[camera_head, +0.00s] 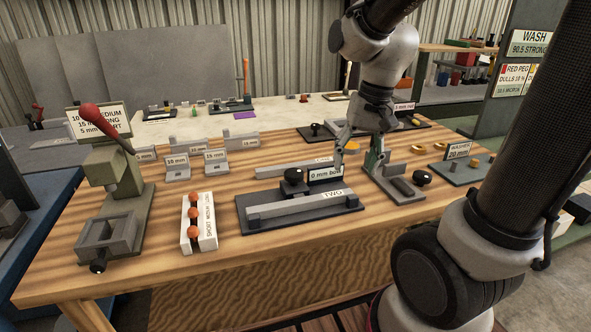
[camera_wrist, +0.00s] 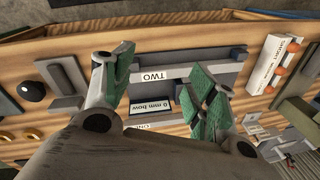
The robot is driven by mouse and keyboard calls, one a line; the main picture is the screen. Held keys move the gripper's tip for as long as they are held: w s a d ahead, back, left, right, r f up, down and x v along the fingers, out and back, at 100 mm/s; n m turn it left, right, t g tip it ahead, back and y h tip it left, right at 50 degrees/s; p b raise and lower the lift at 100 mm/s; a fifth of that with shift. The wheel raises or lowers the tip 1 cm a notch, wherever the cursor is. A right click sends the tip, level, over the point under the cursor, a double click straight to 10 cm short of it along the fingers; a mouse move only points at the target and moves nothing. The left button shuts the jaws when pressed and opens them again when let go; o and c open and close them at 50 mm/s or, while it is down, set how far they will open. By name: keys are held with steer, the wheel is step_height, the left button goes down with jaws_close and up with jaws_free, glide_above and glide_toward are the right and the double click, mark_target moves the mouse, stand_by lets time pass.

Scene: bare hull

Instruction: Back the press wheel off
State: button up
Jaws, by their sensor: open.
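The press (camera_head: 352,207) is a dark plate on the wooden bench with two pale bars; the front one is marked TWO. The black press wheel (camera_head: 293,175) stands between the bars at the left, beside a "0 mm bow" sign (camera_head: 326,173). The bar marked TWO (camera_wrist: 152,75) and the sign (camera_wrist: 151,108) also show in the wrist view, where my right finger largely hides the wheel's area. My gripper (camera_head: 358,162) is above the right end of the press, right of the wheel and apart from it. In the wrist view my gripper (camera_wrist: 162,88) is open, with nothing between its green-padded fingers.
A white rack (camera_head: 199,232) with orange balls stands at the left. A green lever press (camera_head: 112,190) is further left. Small labelled blocks (camera_head: 178,167) stand behind.

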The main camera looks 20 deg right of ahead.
steer(key=w+a+f+m, duration=0.4)
steer(key=w+m, duration=0.3)
steer(key=m, duration=0.1)
steer(key=m+t+y, duration=0.2)
steer(key=m, duration=1.2)
glide_toward(294, 172)
steer(key=x, duration=0.8)
steer(key=shift+w+a+f, duration=0.1)
steer(key=shift+f, duration=0.25)
steer(key=c, duration=0.7)
